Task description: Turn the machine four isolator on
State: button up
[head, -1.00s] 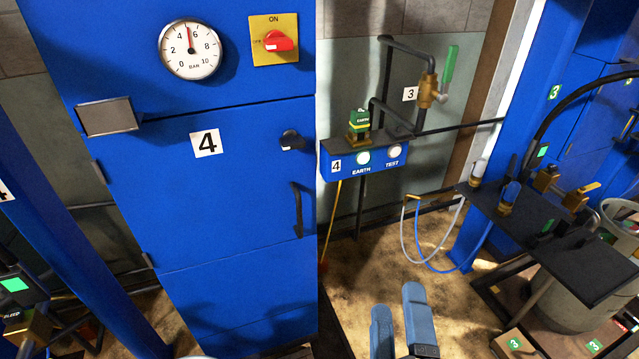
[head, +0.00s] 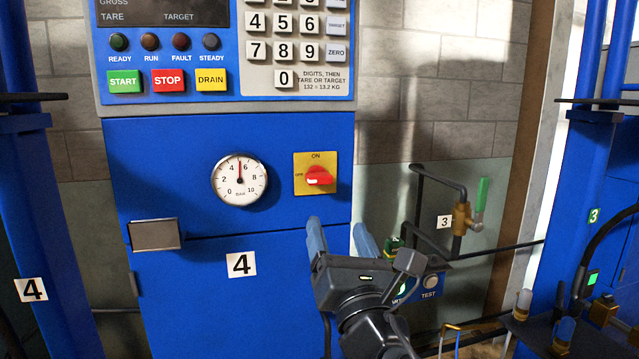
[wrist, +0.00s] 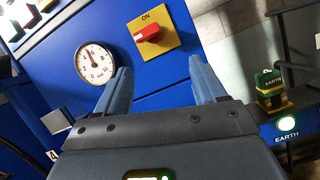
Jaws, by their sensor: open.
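The machine four isolator (head: 319,178) is a red rotary handle on a yellow plate marked ON at the top and OFF at the left. It sits on the blue cabinet front, right of the pressure gauge. Its handle lies roughly sideways, toward the OFF side. It also shows in the wrist view (wrist: 147,33), ahead of the fingers and apart from them. My gripper (head: 341,238) is open and empty, with blue fingers pointing up, below and slightly right of the isolator. In the wrist view its fingertips (wrist: 160,75) stand wide apart.
A keypad and START, STOP (head: 168,80) and DRAIN buttons are above. An EARTH/TEST box (head: 428,283) and a pipe valve (head: 463,217) are at right.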

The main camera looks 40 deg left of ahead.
aim_at(319, 175)
jog(key=shift+w+a+r+n+g+y+b, duration=0.2)
jog(key=shift+w+a+r+n, duration=0.45)
jog(key=shift+w+a+r, duration=0.55)
jog(key=shift+w+a+r+n+g+y+b, duration=0.2)
jog(key=shift+w+a+r+n, duration=0.55)
jog(key=shift+a, duration=0.6)
jog(key=shift+w+a+r+n+y+b, duration=0.1)
jog(key=shift+w+a+r+n+b, duration=0.3)
jog(key=shift+w+a+r, duration=0.8)
jog(key=shift+s+a, duration=0.1)
jog(key=shift+s, duration=0.1)
jog(key=shift+c, duration=0.5)
jog(key=shift+f, duration=0.1)
jog(key=c, duration=0.9)
jog(key=shift+o, duration=0.2)
